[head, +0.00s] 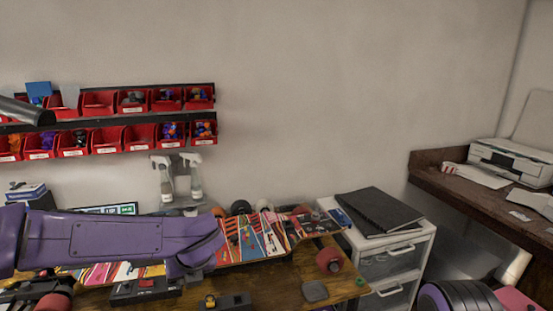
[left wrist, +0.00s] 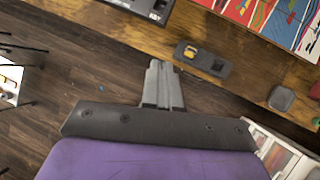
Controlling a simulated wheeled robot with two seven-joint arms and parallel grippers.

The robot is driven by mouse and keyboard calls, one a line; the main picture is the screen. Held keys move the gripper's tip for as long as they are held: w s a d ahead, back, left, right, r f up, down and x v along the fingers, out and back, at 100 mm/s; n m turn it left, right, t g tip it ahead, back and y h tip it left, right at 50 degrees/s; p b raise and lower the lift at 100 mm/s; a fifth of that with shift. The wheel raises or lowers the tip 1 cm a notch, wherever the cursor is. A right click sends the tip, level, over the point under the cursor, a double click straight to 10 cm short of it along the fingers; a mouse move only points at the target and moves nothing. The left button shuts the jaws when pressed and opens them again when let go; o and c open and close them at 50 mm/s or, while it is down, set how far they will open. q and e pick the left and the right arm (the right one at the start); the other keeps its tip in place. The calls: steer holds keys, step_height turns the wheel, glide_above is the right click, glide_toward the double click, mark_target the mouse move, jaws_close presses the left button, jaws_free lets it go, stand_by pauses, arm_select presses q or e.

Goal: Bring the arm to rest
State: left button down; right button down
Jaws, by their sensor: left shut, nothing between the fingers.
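My left gripper (left wrist: 161,68) shows in the left wrist view with its two grey fingers together and nothing between them. It hangs over the dark wood floor (left wrist: 75,75), just off the edge of the wooden workbench (left wrist: 135,28). In the head view my purple left arm (head: 115,238) reaches across the bench from the left, and its gripper is hidden there. A colourful skateboard deck (head: 268,240) lies on the bench, partly covered by the arm. My right gripper is not in view.
A small black tray with a yellow piece (left wrist: 203,60) lies near the bench edge. A red wheel (head: 329,261) sits at the bench's right end. A white drawer cabinet (head: 398,254) stands beside it. Red bins (head: 139,137) hang on the wall behind.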

arm_select(q)
steer(key=s+a+f+m+t, duration=0.2)
steer(key=s+f+m, duration=0.1)
steer(key=f+m, duration=0.75)
steer(key=s+a+f+m+t, duration=0.1)
steer(key=s+a+f+m, duration=0.15)
steer(key=f+m, duration=0.85)
steer(key=s+a+f+m+g, duration=0.1)
steer(key=s+f+m, duration=0.3)
steer(key=s, duration=0.5)
steer(key=s+a+f+m+g, duration=0.1)
steer(key=s+f+m, duration=0.3)
steer(key=s, duration=0.5)
steer(key=s+a+f+m+g+h, duration=0.1)
steer(key=s+a+f+m+g, duration=0.1)
steer(key=s, duration=0.7)
step_height(320, 180, down, 3)
steer(key=a+m, duration=0.1)
steer(key=m, duration=0.2)
steer(key=shift+a+r, duration=0.2)
steer(key=shift+a, duration=0.05)
